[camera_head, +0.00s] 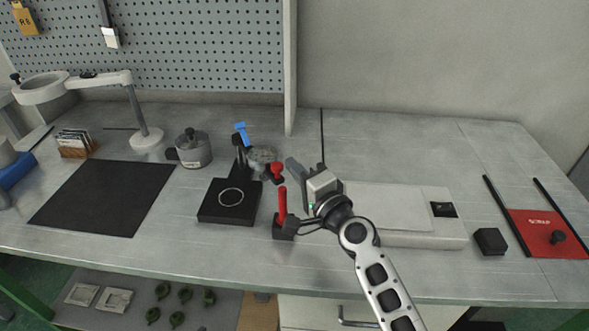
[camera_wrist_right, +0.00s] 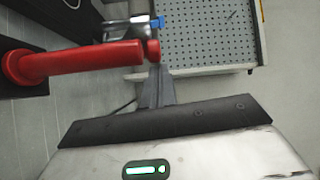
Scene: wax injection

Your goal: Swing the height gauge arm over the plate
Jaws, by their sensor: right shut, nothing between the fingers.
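A black plate (camera_head: 218,213) with a white ring on top sits on the bench left of my right gripper. Behind it stands a dark post with a blue top (camera_head: 241,130), which seems to be the height gauge; its arm is hard to make out. The blue part also shows in the right wrist view (camera_wrist_right: 157,22). A red upright handle (camera_head: 282,203) on a black base stands right of the plate; it looms large in the wrist view (camera_wrist_right: 80,62). My right gripper (camera_head: 292,167) is shut and empty, beside a red knob (camera_head: 277,169). My left gripper is out of view.
A grey pot (camera_head: 194,151) and black mat (camera_head: 105,196) lie left. A pale flat box (camera_head: 400,234), black block (camera_head: 490,241) and red plate (camera_head: 562,243) lie right. A magnifier lamp (camera_head: 146,138) stands back left. The back right bench is clear.

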